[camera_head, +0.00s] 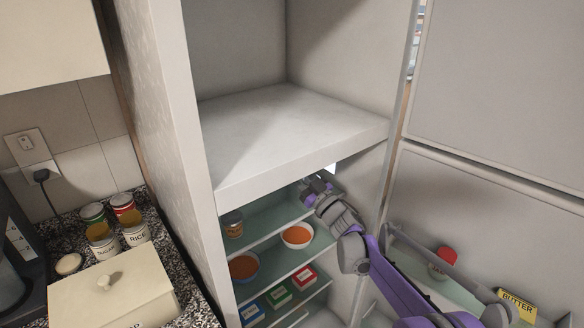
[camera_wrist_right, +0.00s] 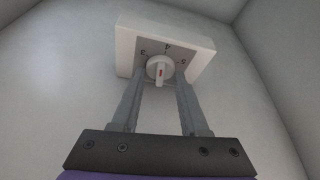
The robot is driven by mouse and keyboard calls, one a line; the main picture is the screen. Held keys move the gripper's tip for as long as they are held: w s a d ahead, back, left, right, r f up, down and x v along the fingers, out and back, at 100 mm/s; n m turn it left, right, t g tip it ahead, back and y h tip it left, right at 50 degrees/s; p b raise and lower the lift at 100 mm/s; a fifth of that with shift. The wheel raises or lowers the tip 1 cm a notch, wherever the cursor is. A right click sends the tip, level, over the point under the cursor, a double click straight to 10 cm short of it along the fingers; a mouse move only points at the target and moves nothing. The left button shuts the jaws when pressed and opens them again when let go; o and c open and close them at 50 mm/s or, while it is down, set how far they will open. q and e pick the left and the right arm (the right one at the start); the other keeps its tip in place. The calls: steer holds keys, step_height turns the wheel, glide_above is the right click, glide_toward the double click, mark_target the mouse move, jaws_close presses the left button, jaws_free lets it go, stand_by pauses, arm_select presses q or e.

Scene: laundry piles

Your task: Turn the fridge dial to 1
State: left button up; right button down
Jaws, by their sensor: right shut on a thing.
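In the head view, my right gripper (camera_head: 313,190) reaches into the open fridge, under the top compartment, and hides the dial there. My left gripper is not in view.
Glass shelves (camera_head: 272,258) below the gripper hold an orange bowl (camera_head: 297,236), a second bowl (camera_head: 243,266) and small boxes (camera_head: 304,277). The open fridge door at right carries a butter pack (camera_head: 516,306) and a red-capped jar (camera_head: 443,261). The counter at left holds cans.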

steer(key=n+g+y, duration=0.1)
steer(key=n, duration=0.2)
steer(key=n+g+y, duration=0.1)
steer(key=n, duration=0.2)
steer(key=shift+w+d+n+g+p, duration=0.1)
steer(key=shift+d+n+g+p, duration=0.05)
steer(key=shift+n+g+p, duration=0.25)
steer(key=shift+c, duration=2.2)
jaws_free()
steer(key=b+v, duration=0.1)
steer(key=v, duration=0.9)
steer(key=shift+s+d+g+b, duration=0.25)
steer(key=shift+d+g+b, duration=0.05)
steer(key=shift+d+b, duration=0.1)
steer(key=shift+o, duration=0.2)
